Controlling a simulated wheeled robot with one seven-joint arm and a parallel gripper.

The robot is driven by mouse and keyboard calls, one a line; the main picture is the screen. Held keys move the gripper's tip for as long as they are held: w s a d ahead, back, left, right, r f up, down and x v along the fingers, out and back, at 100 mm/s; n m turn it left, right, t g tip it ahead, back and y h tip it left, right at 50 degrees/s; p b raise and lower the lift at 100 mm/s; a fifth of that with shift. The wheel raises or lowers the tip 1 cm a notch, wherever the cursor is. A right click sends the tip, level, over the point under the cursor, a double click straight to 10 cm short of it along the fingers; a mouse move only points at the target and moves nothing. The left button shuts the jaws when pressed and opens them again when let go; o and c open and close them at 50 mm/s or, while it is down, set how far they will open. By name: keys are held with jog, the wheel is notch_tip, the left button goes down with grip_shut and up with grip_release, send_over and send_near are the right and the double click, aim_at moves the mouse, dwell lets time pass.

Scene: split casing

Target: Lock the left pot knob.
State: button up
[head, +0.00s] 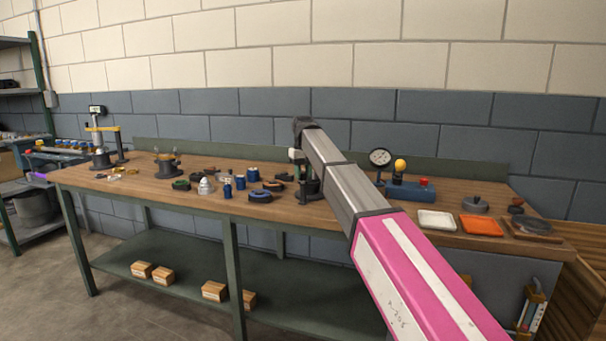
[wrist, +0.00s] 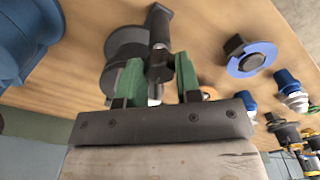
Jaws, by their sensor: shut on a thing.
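My gripper (head: 297,157) is over the middle of the bench, partly hidden by my own arm in the head view. In the wrist view, the green fingers of my gripper (wrist: 157,78) stand on both sides of a dark upright part (wrist: 160,52), shut on it. This part is joined to or in front of a dark round body (wrist: 126,48); I cannot tell which. In the head view a dark stand (head: 308,188) shows below the gripper. I cannot tell which part is the left pot knob, nor whether it is locked.
A blue-ringed black part (wrist: 250,59) and blue-capped pieces (wrist: 287,80) lie right of the gripper in the wrist view. In the head view, a dial gauge (head: 380,158), a white tray (head: 437,220) and an orange tray (head: 481,225) stand to the right.

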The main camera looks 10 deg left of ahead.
jog(key=shift+m, duration=1.2)
jog(key=o, duration=0.9)
jog(key=shift+r, duration=0.1)
notch_tip(320, 180, up, 11)
jog(key=shift+f, duration=0.15)
